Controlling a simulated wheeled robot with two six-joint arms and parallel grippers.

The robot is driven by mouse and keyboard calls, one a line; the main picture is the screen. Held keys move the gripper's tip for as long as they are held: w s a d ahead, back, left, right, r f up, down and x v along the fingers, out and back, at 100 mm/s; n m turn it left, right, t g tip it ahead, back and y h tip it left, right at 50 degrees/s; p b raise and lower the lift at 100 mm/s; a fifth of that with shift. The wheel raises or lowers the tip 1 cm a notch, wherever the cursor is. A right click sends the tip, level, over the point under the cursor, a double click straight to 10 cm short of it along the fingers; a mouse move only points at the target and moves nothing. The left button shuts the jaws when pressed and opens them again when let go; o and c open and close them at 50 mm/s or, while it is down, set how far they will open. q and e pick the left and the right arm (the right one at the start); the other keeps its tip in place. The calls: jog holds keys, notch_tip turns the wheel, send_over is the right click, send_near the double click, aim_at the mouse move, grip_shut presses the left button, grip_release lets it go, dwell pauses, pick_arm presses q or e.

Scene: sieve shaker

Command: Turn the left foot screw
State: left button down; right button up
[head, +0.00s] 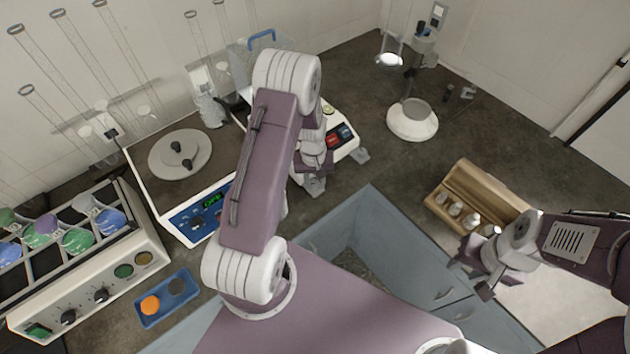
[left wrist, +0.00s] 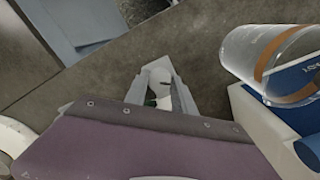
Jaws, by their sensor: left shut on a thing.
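The shaker (head: 346,146) is a white-bodied device with a red and a dark button on its front, partly hidden behind my left arm. My left gripper (head: 315,186) is low at its front left corner, fingers pointing down near the bench. In the left wrist view its fingers (left wrist: 160,88) are close together around something small and pale with a dark green spot; the fingers hide most of it. The left foot screw itself is not clearly visible. A grey foot (head: 361,155) shows at the shaker's right corner. My right gripper (head: 474,272) is open and empty at the right.
A balance (head: 180,155) with a lit display stands left of the shaker. A wooden block with weights (head: 472,218) lies near my right gripper. A blue tray (head: 168,298) holds an orange disc. A clear cylinder (left wrist: 265,60) shows in the left wrist view.

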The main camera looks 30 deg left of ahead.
aim_at(314, 184)
pick_arm(q)
jog(key=shift+w+r, duration=0.1)
jog(key=c, duration=1.3)
grip_release()
notch_tip(314, 184, up, 9)
jog(key=shift+a+r+b, duration=0.1)
jog(key=shift+a+b, duration=0.05)
jog(key=shift+b, duration=0.15)
jog(key=shift+s, duration=0.2)
